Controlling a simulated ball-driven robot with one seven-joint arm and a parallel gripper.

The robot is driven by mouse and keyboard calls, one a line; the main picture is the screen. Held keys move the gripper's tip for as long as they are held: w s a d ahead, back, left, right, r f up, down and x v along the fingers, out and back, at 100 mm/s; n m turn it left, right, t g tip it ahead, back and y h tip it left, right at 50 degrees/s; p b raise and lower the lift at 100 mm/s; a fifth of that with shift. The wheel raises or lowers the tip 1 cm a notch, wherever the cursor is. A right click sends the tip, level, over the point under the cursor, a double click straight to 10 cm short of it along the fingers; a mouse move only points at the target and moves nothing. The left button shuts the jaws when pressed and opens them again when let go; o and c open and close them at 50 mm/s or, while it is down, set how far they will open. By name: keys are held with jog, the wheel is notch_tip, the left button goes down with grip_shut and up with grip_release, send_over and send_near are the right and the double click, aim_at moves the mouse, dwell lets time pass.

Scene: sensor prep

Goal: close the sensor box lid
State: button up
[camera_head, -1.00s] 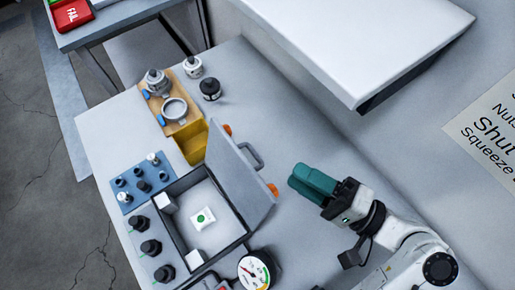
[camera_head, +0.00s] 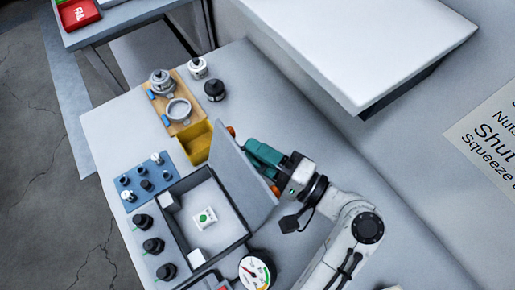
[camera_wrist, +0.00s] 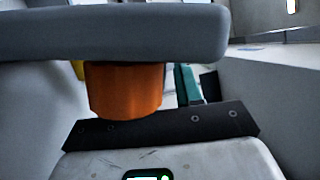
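The sensor box (camera_head: 247,236) is an open dark-rimmed box on the bench. Its grey lid (camera_head: 238,178) stands raised, tilted, along the box's right side. Orange latches (camera_head: 275,191) sit on the lid's outer face; one orange latch (camera_wrist: 125,90) is close in the wrist view, under a grey edge of the lid (camera_wrist: 110,32). My gripper (camera_head: 258,153) is at the lid's outer side, its teal fingers together by the handle area, with the handle hidden. One teal finger (camera_wrist: 187,85) shows beyond the latch. Contact with the lid cannot be told.
A white block with a green dot (camera_head: 204,218) lies inside the box. A yellow bin (camera_head: 196,142), wooden tray (camera_head: 183,119), blue mat (camera_head: 146,180) and gauge (camera_head: 257,272) surround it. A white shelf (camera_head: 365,40) overhangs behind. The bench right of my arm is clear.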

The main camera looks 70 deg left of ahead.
jog(key=shift+s, duration=0.1)
jog(key=shift+c, duration=0.5)
jog(key=shift+f, duration=0.1)
grip_shut()
